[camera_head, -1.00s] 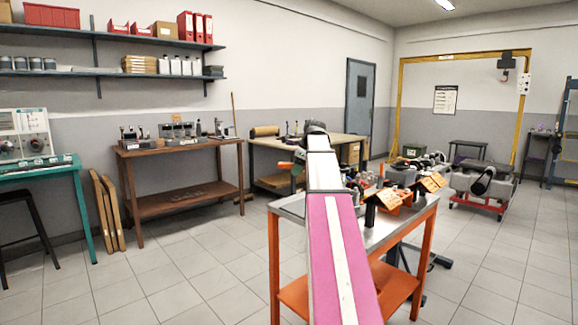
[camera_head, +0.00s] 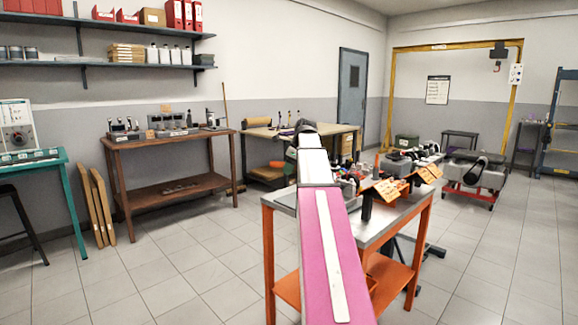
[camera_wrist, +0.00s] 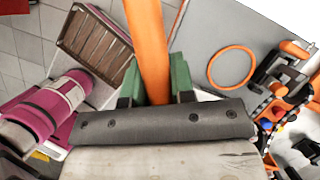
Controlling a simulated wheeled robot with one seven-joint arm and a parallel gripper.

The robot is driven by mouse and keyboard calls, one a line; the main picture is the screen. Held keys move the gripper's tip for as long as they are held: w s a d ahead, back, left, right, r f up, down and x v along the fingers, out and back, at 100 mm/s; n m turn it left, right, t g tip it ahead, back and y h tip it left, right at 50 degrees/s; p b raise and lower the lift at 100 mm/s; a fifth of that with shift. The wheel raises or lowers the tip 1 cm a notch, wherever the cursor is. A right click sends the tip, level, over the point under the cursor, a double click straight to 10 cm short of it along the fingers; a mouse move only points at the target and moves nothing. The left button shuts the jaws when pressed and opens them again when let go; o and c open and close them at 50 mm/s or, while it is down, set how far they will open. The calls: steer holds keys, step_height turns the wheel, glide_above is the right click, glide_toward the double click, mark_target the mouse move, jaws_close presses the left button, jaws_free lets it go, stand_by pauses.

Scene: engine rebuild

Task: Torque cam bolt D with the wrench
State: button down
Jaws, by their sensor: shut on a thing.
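My gripper (camera_wrist: 155,86) has two green fingers in the wrist view, shut on an orange bar, which looks like the wrench handle (camera_wrist: 148,40). The bar runs up out of the frame, and the wrench's head is not visible. In the head view my arm hides most of the gripper. A small orange piece (camera_head: 277,164) shows left of the arm's far end, probably the same handle. Cam bolt D cannot be picked out in either view. A grey and black engine-like assembly (camera_head: 478,174) sits on a red wheeled base at right.
An orange-legged cart (camera_head: 405,222) stands right of my arm, crowded with parts and orange signs (camera_head: 388,188). In the wrist view an orange ring (camera_wrist: 231,66) lies on a grey surface, near black parts (camera_wrist: 278,78). A wooden bench (camera_head: 170,139) stands left. Floor between is clear.

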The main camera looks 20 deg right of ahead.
steer(key=shift+f, duration=1.65)
stand_by(1.6)
steer(key=shift+w+d, duration=0.1)
steer(key=shift+w, duration=0.1)
steer(key=shift+w+d+m, duration=0.45)
steer(key=shift+w+m, duration=0.05)
steer(key=shift+w, duration=0.05)
steer(key=shift+w+d, duration=0.15)
stand_by(0.5)
steer(key=shift+w+d+m+t+h, duration=0.3)
steer(key=shift+w+d+m+h, duration=0.1)
steer(key=shift+w+d+m, duration=0.15)
stand_by(0.5)
steer(key=shift+w+d+m, duration=0.45)
steer(key=shift+d+m, duration=0.2)
